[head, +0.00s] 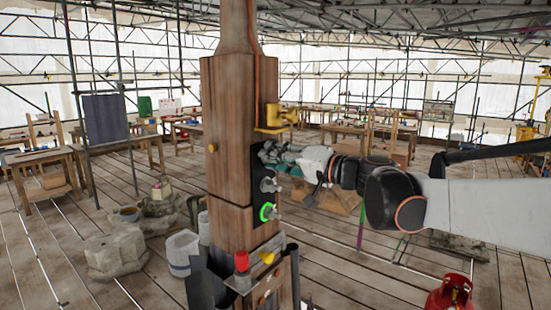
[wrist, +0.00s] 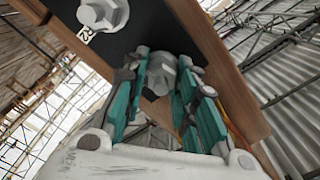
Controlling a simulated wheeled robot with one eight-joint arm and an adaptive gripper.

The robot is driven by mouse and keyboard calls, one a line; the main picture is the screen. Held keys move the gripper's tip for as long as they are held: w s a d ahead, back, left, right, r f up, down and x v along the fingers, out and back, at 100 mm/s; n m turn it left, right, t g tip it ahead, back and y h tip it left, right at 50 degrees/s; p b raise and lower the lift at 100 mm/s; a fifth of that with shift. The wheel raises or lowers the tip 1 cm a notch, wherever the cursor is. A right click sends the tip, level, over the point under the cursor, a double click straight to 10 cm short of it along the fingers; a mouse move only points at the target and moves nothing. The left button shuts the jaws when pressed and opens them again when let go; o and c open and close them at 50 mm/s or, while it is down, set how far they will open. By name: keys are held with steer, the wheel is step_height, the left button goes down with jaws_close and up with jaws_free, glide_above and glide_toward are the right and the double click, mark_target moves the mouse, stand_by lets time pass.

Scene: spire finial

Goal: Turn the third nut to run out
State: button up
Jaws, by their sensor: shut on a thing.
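A black plate (head: 262,186) is fixed to the side of a wooden post (head: 226,130) and carries grey hex nuts in a column. My gripper (head: 276,156) reaches in from the right at the top of the plate. In the wrist view its teal-padded fingers (wrist: 164,92) are closed around a grey nut (wrist: 161,70), partly hidden between them. The middle nut (head: 269,185) sits below, free of the gripper. The lowest nut (head: 267,212) has a bright green ring around it. One free nut (wrist: 103,13) also shows in the wrist view, beside a small white number tag (wrist: 85,34).
A yellow bracket (head: 277,117) juts from the post just above my gripper. A red-capped item (head: 242,261) stands on a ledge below the plate. A red gas bottle (head: 452,294) is on the plank floor at lower right. Workbenches stand farther back.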

steer(key=n, duration=1.4)
steer(key=shift+s+a, duration=0.15)
steer(key=shift+s, duration=0.05)
stand_by(0.5)
steer(key=o, duration=1.1)
steer(key=shift+c, duration=0.2)
steer(key=v, duration=1.2)
